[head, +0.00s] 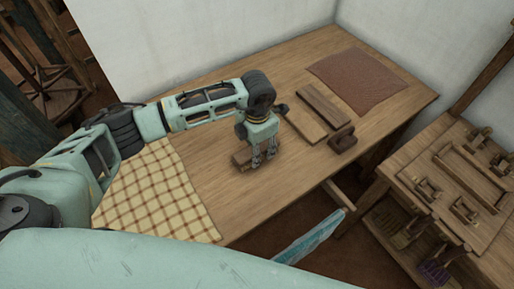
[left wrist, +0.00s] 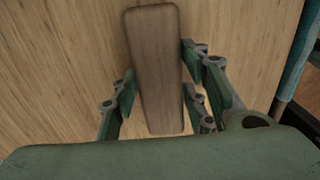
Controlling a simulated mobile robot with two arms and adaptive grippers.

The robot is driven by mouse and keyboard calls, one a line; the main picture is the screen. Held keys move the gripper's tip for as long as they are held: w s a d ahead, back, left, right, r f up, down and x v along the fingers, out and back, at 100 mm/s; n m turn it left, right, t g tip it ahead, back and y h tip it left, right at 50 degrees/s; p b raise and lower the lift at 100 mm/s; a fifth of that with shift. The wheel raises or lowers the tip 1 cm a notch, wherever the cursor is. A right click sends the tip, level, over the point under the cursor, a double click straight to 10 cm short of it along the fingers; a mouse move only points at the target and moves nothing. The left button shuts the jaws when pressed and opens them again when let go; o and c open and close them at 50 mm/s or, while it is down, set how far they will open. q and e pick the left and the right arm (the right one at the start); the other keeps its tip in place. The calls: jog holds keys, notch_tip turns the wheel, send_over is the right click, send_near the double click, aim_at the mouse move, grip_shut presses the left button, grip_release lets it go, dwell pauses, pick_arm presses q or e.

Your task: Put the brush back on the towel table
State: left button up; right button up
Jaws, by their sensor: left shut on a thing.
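My left gripper (head: 264,163) is low over the wooden table (head: 200,175), right of a checked towel (head: 155,192). It is shut on the brush (head: 241,160), a brown wooden block whose end sticks out to the left of the fingers. In the left wrist view the brush (left wrist: 155,70) lies lengthwise between the fingers of the gripper (left wrist: 160,98), with table wood behind it. I cannot tell whether the brush touches the tabletop. Any bristles are hidden. My right gripper is not in view.
Two flat wooden boards (head: 323,106) and a small dark wooden piece (head: 343,139) lie right of the gripper. A reddish-brown cloth (head: 357,81) covers the far right corner. A second wooden table (head: 410,188) with small wooden parts stands at right. Bare tabletop surrounds the gripper.

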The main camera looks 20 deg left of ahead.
pick_arm(q)
jog(key=shift+f, duration=0.6)
jog(key=shift+f, duration=0.15)
jog(key=o, duration=1.1)
jog(key=shift+o, duration=0.2)
